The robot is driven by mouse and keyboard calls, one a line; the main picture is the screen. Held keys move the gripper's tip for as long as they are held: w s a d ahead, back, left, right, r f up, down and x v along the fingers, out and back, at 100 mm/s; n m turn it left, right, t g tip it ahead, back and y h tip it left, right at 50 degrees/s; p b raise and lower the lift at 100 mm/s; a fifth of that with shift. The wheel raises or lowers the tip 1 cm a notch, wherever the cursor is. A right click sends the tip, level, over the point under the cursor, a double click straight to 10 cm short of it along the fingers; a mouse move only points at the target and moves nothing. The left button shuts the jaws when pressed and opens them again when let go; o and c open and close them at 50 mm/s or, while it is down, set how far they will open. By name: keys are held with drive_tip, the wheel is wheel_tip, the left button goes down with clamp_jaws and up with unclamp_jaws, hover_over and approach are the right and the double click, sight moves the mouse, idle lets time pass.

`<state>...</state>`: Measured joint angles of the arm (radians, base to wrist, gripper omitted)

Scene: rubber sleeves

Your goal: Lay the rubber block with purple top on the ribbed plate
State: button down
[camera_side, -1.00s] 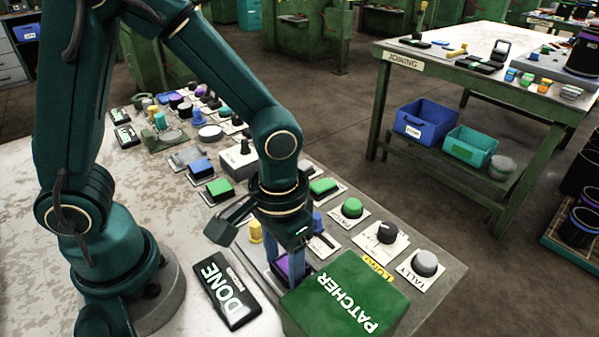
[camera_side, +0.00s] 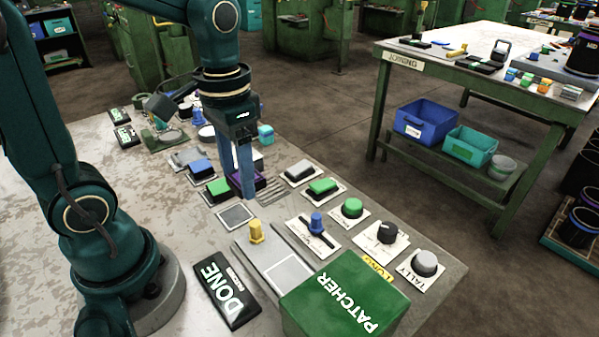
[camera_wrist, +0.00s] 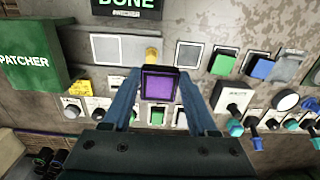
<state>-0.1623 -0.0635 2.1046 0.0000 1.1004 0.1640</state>
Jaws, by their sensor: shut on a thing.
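The rubber block with the purple top (camera_wrist: 159,84) is between the two blue fingers of my gripper (camera_wrist: 160,95) in the wrist view. My gripper (camera_side: 245,180) is shut on it in the side view, where the fingers hide most of the block and a purple edge shows. The ribbed plate (camera_side: 271,191) lies on the bench just right of and below the fingers, with its grey ribs partly hidden by them. The block looks held above the bench, close to the plate; I cannot tell the exact gap. In the wrist view I cannot make out the ribbed plate.
A yellow knob (camera_side: 256,231) stands beside a grey plate with a pale outlined square (camera_side: 288,272). A green PATCHER box (camera_side: 345,295) and a black DONE sign (camera_side: 226,290) are in front. Green (camera_side: 322,186) and blue (camera_side: 200,167) buttons flank my gripper.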

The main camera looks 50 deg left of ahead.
drive_tip(key=shift+a+r+m, duration=0.25)
drive_tip(key=shift+a+m, duration=0.05)
drive_tip(key=shift+m, duration=0.1)
drive_tip(key=shift+w+a+r+m, duration=0.15)
drive_tip(key=shift+w+m, duration=0.15)
drive_tip(key=shift+m, duration=0.1)
drive_tip(key=a+n, duration=0.1)
drive_tip(key=a, duration=1.4)
hover_over(268, 190)
drive_tip(key=s, duration=0.1)
drive_tip(key=shift+n, duration=0.3)
wheel_tip(268, 190, down, 8)
drive_tip(key=shift+a+r, duration=0.15)
drive_tip(key=shift+r, duration=0.05)
drive_tip(key=shift+f, duration=2)
drive_tip(key=shift+c, duration=0.9)
unclamp_jaws()
drive_tip(key=shift+f, duration=0.15)
